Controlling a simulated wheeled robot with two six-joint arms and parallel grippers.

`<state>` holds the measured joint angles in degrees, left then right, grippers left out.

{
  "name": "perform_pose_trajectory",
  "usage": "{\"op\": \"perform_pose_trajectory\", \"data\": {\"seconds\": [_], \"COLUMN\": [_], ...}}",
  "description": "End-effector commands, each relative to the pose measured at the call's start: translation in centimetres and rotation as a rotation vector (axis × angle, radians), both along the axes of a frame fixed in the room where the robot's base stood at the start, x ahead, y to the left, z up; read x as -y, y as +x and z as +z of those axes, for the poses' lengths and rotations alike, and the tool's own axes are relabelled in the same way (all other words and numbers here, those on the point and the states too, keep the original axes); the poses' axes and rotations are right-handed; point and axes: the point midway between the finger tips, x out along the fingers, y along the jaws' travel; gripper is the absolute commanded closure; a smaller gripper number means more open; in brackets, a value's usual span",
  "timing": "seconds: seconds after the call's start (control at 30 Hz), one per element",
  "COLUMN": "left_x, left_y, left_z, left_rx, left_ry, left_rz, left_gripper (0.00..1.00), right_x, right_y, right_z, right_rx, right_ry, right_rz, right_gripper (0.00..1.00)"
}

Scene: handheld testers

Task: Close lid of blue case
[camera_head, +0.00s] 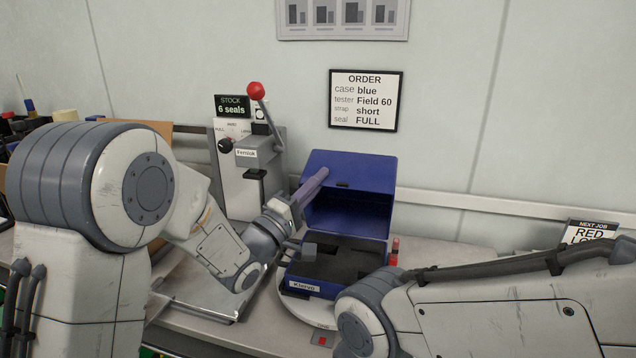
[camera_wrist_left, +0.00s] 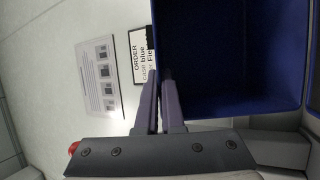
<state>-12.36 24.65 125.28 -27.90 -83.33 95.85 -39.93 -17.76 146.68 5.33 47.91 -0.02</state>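The blue case (camera_head: 330,278) stands open on a round light plate on the bench, its dark foam insert showing. Its blue lid (camera_head: 358,178) stands up at the back, tilted away from the front. My left gripper (camera_head: 322,174) is at the lid's left side, fingertips overlapping the lid's edge in the head view. In the left wrist view its two fingers (camera_wrist_left: 161,88) are close together with a thin gap, and the lid's dark inside (camera_wrist_left: 225,55) fills the space to their right. I see nothing held. My right forearm shows, but its gripper is out of view.
A seal press (camera_head: 262,150) with a red-knobbed lever stands left of the case. A small red item (camera_head: 395,250) stands right of the case. An order sign (camera_head: 365,100) on the wall reads case blue. A metal tray (camera_head: 205,295) lies at the front left.

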Motion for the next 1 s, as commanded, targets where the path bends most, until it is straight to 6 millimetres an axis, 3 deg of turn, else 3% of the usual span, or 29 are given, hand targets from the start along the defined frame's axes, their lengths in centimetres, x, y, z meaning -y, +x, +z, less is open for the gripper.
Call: {"op": "perform_pose_trajectory", "data": {"seconds": [0.07,0.1,0.17,0.57,1.0], "left_x": [0.0,0.0,0.0,-0.4,-5.4], "left_y": [0.0,0.0,0.0,-0.4,-5.8], "left_z": [-0.1,-0.1,-0.1,-0.3,-3.1], "left_rx": [-0.002,-0.001,-0.001,-0.002,-0.005], "left_ry": [0.002,0.002,0.002,0.001,0.001], "left_rz": [-0.001,-0.001,-0.001,0.000,0.004], "left_gripper": [1.00,0.84,0.65,0.65,0.65], "right_x": [0.0,0.0,0.0,0.0,0.0], "right_y": [0.0,0.0,0.0,0.0,0.0], "right_z": [0.0,0.0,0.0,-0.1,-0.6], "right_rx": [0.000,0.000,0.000,0.000,0.000], "right_ry": [0.000,0.000,0.000,0.000,0.000], "right_rz": [0.000,0.000,0.000,0.000,0.000], "right_gripper": [0.50,0.50,0.50,0.50,0.50]}}
